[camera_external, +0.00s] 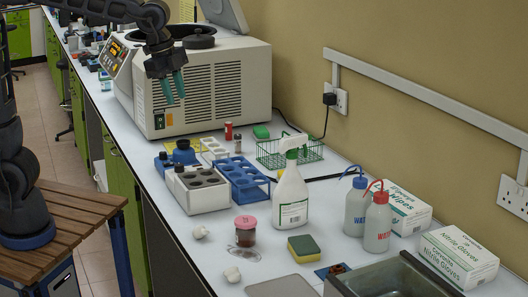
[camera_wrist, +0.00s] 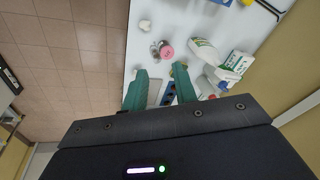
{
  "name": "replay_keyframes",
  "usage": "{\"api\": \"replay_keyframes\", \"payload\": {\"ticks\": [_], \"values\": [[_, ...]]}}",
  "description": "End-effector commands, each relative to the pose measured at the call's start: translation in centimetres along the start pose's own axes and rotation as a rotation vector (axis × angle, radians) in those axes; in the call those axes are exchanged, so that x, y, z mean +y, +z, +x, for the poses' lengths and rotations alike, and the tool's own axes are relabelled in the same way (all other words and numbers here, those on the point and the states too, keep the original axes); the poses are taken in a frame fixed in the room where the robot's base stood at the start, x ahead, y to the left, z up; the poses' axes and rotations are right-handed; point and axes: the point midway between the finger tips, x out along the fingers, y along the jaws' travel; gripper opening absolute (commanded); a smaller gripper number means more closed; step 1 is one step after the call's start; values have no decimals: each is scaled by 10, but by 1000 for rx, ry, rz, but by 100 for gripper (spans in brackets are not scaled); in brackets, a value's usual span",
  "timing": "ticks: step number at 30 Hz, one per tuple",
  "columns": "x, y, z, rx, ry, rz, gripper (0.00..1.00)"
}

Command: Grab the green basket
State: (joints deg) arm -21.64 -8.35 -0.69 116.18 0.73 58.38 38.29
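I cannot make out the basket in the wrist view. My gripper (camera_external: 174,101) hangs in the air in front of the large beige machine, up and to the left of the basket, well apart from it. In the wrist view, its two green fingers (camera_wrist: 160,70) are spread with nothing between them.
The beige machine (camera_external: 225,86) stands at the back. A blue rack (camera_external: 243,180), a white block (camera_external: 201,190) and a pink-lidded jar (camera_external: 246,232) stand in front of the basket. A cable runs behind the basket.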

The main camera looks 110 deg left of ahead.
Motion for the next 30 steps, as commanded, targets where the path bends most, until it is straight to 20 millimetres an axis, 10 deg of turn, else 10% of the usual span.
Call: {"api": "replay_keyframes", "payload": {"ticks": [16,30], "values": [[-196,-12,92,-94,49,177,28],[-357,53,206,-137,124,326,28]]}}
